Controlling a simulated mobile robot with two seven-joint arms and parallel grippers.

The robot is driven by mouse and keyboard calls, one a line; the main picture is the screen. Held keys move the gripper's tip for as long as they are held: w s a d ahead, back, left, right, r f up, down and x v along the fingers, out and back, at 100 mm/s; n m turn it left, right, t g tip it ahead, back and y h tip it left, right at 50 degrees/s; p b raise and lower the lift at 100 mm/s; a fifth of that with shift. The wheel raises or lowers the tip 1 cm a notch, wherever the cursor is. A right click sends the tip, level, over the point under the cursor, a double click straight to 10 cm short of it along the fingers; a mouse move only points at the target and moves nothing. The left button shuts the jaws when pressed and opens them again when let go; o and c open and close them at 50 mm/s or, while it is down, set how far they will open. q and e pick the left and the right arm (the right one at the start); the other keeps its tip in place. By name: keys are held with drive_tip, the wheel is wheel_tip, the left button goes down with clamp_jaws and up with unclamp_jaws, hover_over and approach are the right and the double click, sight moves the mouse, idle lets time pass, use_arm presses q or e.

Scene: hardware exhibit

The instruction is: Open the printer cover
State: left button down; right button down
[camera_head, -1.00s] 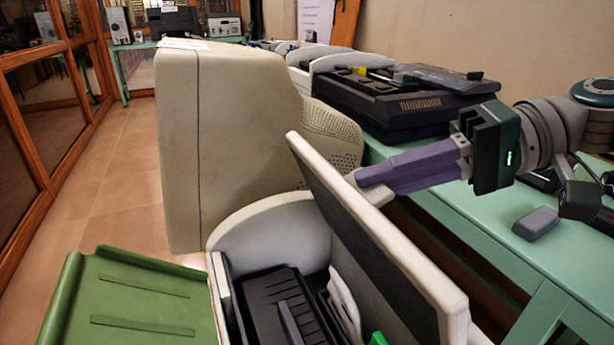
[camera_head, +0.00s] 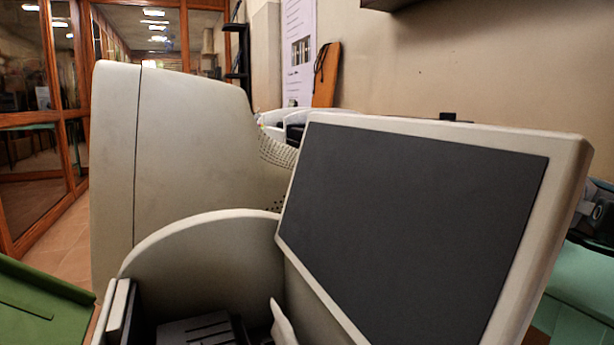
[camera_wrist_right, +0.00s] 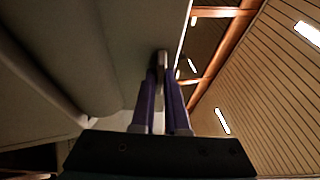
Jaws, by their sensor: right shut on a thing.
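The printer cover (camera_head: 420,215) is a pale beige frame with a dark panel. In the head view it stands raised and tilted, its dark face towards me. The beige printer body (camera_head: 215,250) is below and left of it, with dark parts inside (camera_head: 200,328). In the right wrist view my right gripper (camera_wrist_right: 163,72) has its purple fingers close together, shut on a small pale edge piece of the cover (camera_wrist_right: 163,56). In the head view the cover hides those fingers; only part of my right arm shows at the right edge. My left gripper is not in view.
A large beige monitor casing (camera_head: 180,150) stands close behind and left of the printer. A green panel (camera_head: 35,305) is at the lower left. A green table (camera_head: 580,285) is at the lower right. Wood-framed glass doors are at the far left.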

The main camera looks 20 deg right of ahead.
drive_tip(key=shift+d, duration=0.1)
idle(0.4)
drive_tip(key=c, duration=0.9)
unclamp_jaws()
drive_tip(key=shift+d+f, duration=0.1)
drive_tip(key=shift+f, duration=0.05)
drive_tip(key=b+v, duration=0.4)
drive_tip(key=v, duration=0.5)
drive_tip(key=shift+s+d+f, duration=0.1)
drive_tip(key=shift+d, duration=0.2)
